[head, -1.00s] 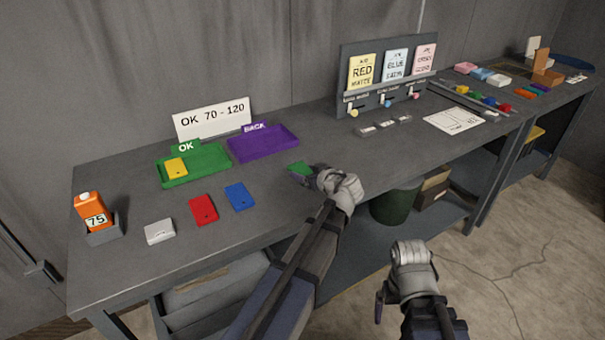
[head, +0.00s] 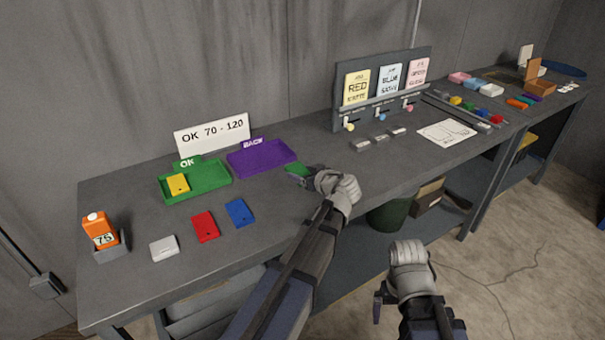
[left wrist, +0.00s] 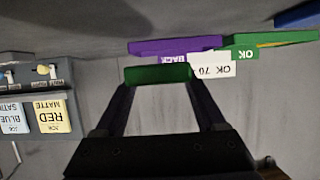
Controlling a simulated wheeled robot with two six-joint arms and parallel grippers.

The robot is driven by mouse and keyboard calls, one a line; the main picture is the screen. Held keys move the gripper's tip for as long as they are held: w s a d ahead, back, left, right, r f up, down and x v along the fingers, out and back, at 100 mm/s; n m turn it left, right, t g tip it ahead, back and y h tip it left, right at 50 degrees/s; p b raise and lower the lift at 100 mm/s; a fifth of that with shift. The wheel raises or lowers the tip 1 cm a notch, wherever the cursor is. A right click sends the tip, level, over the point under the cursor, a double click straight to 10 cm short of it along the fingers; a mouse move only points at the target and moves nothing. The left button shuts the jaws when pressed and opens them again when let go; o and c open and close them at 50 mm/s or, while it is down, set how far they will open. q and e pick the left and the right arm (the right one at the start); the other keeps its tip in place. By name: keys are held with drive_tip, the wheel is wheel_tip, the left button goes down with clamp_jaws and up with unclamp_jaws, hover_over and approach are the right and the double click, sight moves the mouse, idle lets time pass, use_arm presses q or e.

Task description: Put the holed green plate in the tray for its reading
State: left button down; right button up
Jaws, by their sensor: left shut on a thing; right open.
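My left gripper (head: 306,177) is shut on the green plate (head: 297,169), held by the bench just right of the purple BACK tray (head: 270,161). The plate also shows between the fingers in the left wrist view (left wrist: 157,74); its hole cannot be made out. The green OK tray (head: 212,186) stands left of the purple tray and holds a yellow plate (head: 178,184). A sign (head: 212,134) behind them reads OK 70 - 120. The orange gauge (head: 100,229) reads 75 in its grey holder at the bench's left end. My right gripper (head: 378,303) is open and empty in front of the bench.
A white plate (head: 164,248), a red plate (head: 205,227) and a blue plate (head: 239,213) lie along the front of the bench. A rack with colour cards (head: 356,88) stands at the back right.

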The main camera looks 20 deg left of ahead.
sight(302, 194)
use_arm(q)
wheel_tip(302, 194, up, 4)
drive_tip(key=p, duration=0.2)
drive_tip(key=shift+p, duration=0.4)
use_arm(e)
wheel_tip(302, 194, up, 4)
drive_tip(key=shift+f, duration=0.1)
use_arm(q)
drive_tip(key=shift+f, duration=0.1)
wheel_tip(302, 194, down, 10)
drive_tip(key=b, duration=0.9)
drive_tip(key=shift+r+b, duration=0.25)
drive_tip(key=shift+b, duration=0.15)
use_arm(e)
wheel_tip(302, 194, down, 10)
drive_tip(key=shift+r, duration=0.2)
use_arm(q)
drive_tip(key=shift+f, duration=0.3)
unclamp_jaws()
drive_tip(key=shift+r, duration=0.1)
use_arm(e)
drive_tip(key=shift+f, duration=0.2)
